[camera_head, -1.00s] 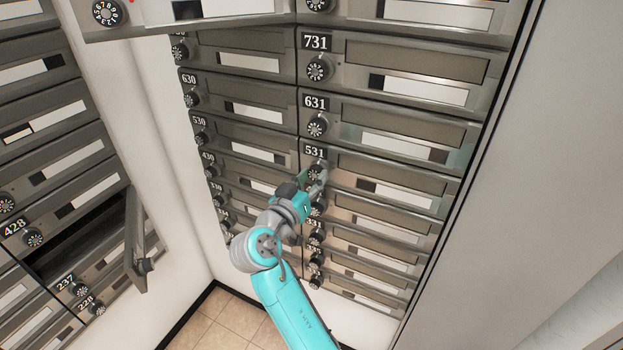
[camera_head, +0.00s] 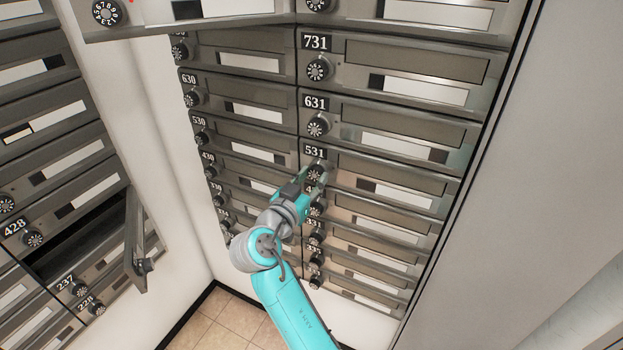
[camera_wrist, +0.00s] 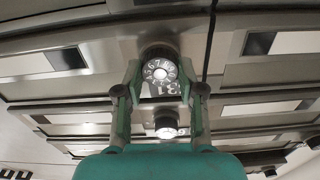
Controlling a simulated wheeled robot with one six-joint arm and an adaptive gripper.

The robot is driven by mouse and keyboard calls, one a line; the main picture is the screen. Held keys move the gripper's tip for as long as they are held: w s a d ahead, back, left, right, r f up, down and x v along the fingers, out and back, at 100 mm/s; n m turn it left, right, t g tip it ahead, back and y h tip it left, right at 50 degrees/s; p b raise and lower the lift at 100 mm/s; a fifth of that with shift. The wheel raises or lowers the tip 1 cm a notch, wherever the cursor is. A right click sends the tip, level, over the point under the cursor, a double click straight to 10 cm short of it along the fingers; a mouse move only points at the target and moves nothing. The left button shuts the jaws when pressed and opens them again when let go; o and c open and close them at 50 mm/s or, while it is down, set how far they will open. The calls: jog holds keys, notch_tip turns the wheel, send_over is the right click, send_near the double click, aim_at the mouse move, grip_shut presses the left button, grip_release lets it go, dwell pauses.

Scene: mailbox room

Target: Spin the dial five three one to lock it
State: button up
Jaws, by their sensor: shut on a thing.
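The mailbox labelled 531 (camera_head: 400,168) is in the right column in the head view, its door flush with its neighbours. Its round black dial (camera_head: 315,173) with white numbers is just below the label. In the wrist view the dial (camera_wrist: 160,71) sits between the two green fingertips, its numbered face towards the camera. My gripper (camera_head: 316,180) is shut on the dial, with a finger on each side of it. The wrist view shows my gripper (camera_wrist: 160,88) from behind.
Mailboxes 631 (camera_head: 400,120) and 731 (camera_head: 410,60) are above, with dials of their own. More dials are close below. A door stands open on the left wall near box 428 (camera_head: 135,240). An open door (camera_head: 180,20) juts out at the top.

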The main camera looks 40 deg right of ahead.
jog(key=o, duration=1.1)
jog(key=shift+o, duration=0.2)
jog(key=v, duration=1.2)
notch_tip(320, 180, down, 15)
jog(key=s+a+n+t+y, duration=0.25)
jog(key=n+t+y, duration=0.35)
jog(key=n, duration=0.4)
jog(key=s+a+f+n+t+y, duration=0.1)
jog(key=s+a+f+n+y, duration=0.4)
jog(key=s+f, duration=0.45)
jog(key=s+a+n+y, duration=0.1)
jog(key=s+a+y, duration=0.3)
jog(key=s, duration=0.9)
jog(key=s+r+m+t+y, duration=0.1)
jog(key=s+r+y, duration=0.1)
jog(key=s+r, duration=0.4)
jog(key=s, duration=0.4)
jog(key=shift+s+r+t, duration=0.2)
jog(key=shift+r+t, duration=0.05)
jog(key=shift+t, duration=0.05)
